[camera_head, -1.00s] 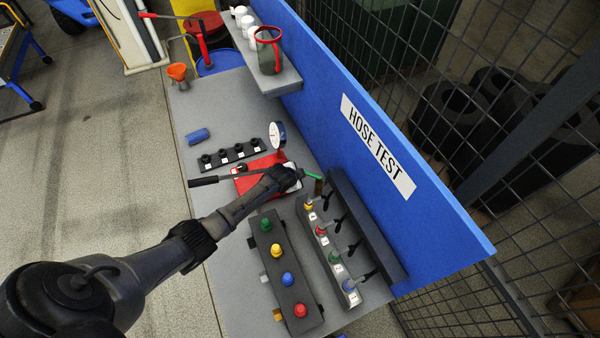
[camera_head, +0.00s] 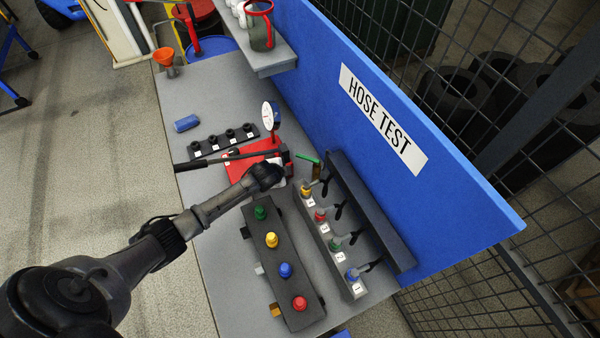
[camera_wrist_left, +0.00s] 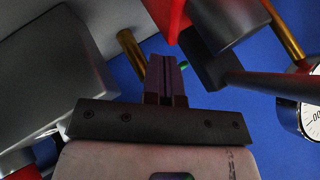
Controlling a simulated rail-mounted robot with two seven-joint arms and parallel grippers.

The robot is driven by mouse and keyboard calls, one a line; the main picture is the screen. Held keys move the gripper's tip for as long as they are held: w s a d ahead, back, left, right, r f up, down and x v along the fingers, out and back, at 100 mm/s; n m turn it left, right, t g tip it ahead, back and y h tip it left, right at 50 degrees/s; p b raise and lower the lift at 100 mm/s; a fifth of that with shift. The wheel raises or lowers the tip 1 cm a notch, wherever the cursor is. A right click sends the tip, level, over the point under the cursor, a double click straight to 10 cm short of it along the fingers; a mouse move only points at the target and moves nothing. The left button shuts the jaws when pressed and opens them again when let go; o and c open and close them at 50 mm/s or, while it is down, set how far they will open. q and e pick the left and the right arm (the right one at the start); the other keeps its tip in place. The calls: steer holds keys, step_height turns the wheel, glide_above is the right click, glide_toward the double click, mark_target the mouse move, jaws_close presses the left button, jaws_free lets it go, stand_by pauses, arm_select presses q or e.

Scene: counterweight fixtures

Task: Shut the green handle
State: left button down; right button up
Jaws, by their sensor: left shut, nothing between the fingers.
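The green handle (camera_head: 308,159) is a short lever at the far end of the valve row, near the blue panel. It sits above a brass-coloured post, which shows in the left wrist view (camera_wrist_left: 131,52). My left gripper (camera_wrist_left: 164,64) is shut and empty. In the left wrist view its fingers point toward the post, and part of the green handle (camera_wrist_left: 184,65) shows just behind the fingertips. I cannot tell whether they touch. In the head view my wrist hides most of the gripper, which is left of and nearer than the handle. My right gripper is not in view.
A red hand pump (camera_head: 248,158) with a long black lever lies beside my wrist. A dial gauge (camera_head: 270,116) stands behind it. A grey block with coloured caps (camera_head: 310,318) and a valve manifold (camera_head: 326,242) lie nearer. The blue panel (camera_head: 440,195) bounds the bench.

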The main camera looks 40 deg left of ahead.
arm_select(q)
steer(key=d+r+m, duration=0.1)
steer(key=d+m, duration=0.1)
steer(key=m+y, duration=0.1)
steer(key=m, duration=0.2)
glide_toward(308, 158)
step_height(308, 158, down, 6)
steer(key=w+a, duration=0.2)
steer(key=w, duration=0.1)
steer(key=shift+a+f+t+b, duration=0.2)
steer(key=shift+a+t+b, duration=0.15)
steer(key=shift+a+t, duration=0.05)
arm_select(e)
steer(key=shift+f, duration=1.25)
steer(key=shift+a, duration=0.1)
arm_select(q)
steer(key=shift+w+a, duration=0.35)
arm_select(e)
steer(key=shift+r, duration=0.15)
arm_select(q)
steer(key=shift+s+d+p, duration=0.1)
steer(key=shift+p, duration=0.25)
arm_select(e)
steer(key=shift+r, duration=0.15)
